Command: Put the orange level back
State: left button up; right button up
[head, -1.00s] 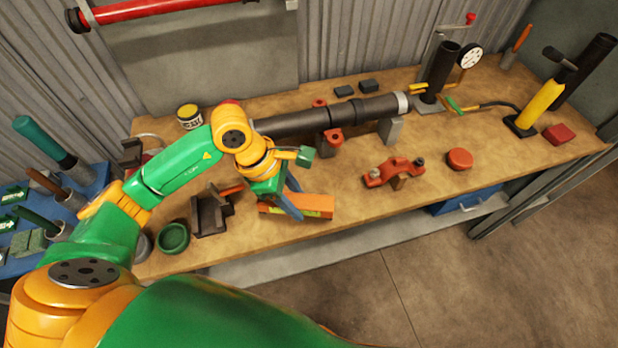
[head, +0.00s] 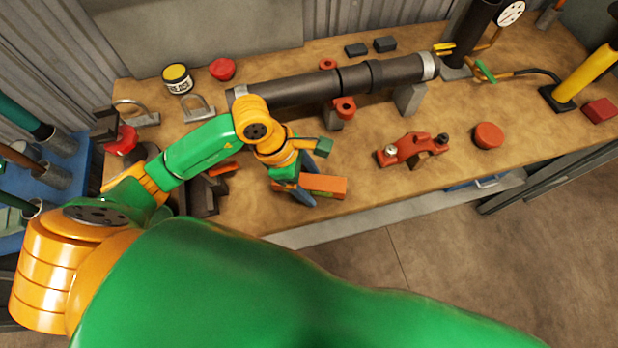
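The orange level (head: 328,186) is a short orange bar near the front edge of the workbench, left of the red clamp. My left gripper (head: 304,186) reaches down over its left part, with blue fingers on the near and far sides. The fingers appear shut on the level, which hides part of it. I cannot tell whether it touches the bench top. My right gripper is out of view.
A dark pipe (head: 300,88) lies on supports behind the gripper. A red clamp (head: 412,150) and a red round cap (head: 488,135) stand to the right. A dark metal bracket (head: 203,196) is close on the left. Bare bench (head: 370,205) shows in front.

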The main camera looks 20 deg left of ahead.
pick_arm(q)
jog(key=shift+w, duration=0.1)
jog(key=shift+a, duration=0.1)
jog(key=shift+a+r, duration=0.1)
jog(key=shift+r, duration=0.25)
jog(key=w+v, duration=0.1)
jog(key=v, duration=1)
jog(key=shift+s+r, duration=0.2)
jog(key=shift+s, duration=0.3)
jog(key=shift+a, duration=0.1)
